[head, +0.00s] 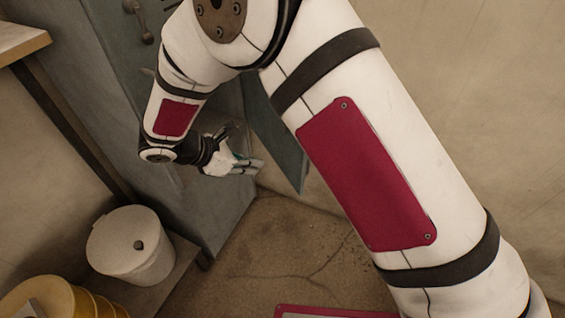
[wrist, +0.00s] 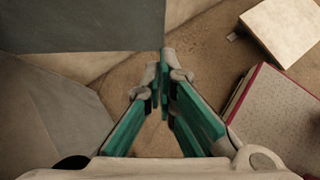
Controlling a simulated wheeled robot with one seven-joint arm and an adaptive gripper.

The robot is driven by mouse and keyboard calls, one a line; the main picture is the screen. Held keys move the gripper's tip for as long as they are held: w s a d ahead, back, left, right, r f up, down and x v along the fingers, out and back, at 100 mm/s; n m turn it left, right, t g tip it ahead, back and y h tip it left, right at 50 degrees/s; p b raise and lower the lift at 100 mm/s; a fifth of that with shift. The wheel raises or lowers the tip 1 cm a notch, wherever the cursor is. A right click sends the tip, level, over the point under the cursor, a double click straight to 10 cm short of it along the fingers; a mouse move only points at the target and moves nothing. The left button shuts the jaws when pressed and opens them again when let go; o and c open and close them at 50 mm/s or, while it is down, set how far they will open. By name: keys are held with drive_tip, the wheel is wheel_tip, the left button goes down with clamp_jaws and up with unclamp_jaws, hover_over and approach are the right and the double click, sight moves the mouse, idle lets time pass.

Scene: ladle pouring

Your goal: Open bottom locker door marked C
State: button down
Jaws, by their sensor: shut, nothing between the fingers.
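The grey-blue locker (head: 195,205) stands left of centre in the head view. A blue-grey door panel (head: 284,150) sticks out from its right side and stands open, partly behind my arm. No letter C is legible. My gripper (head: 258,166) is low in front of the locker, beside the door panel. In the wrist view my gripper (wrist: 160,85) has its teal-padded fingers brought together at the tips, with nothing held. A dark flat panel (wrist: 80,25), seemingly the door, fills the top left there. Whether the fingers touch the door cannot be told.
A white cylindrical container (head: 130,245) and yellow round objects (head: 55,298) stand at lower left. A wooden shelf edge (head: 22,40) juts in at upper left. A red-edged board (wrist: 275,110) and a pale block (wrist: 285,28) lie on the floor. Cracked brown floor is open at front.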

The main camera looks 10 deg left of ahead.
drive_tip(key=shift+w+d+r+p+x, duration=0.2)
drive_tip(key=shift+d+r+x, duration=0.1)
drive_tip(key=shift+x, duration=1.8)
drive_tip(key=shift+w+d+r+p+x, duration=0.1)
drive_tip(key=shift+w+d+r+x, duration=0.15)
drive_tip(key=shift+x, duration=1.9)
drive_tip(key=shift+w+d+r+p+x, duration=0.15)
drive_tip(key=shift+r+x, duration=0.25)
drive_tip(key=shift+x, duration=1.7)
drive_tip(key=shift+d, duration=0.15)
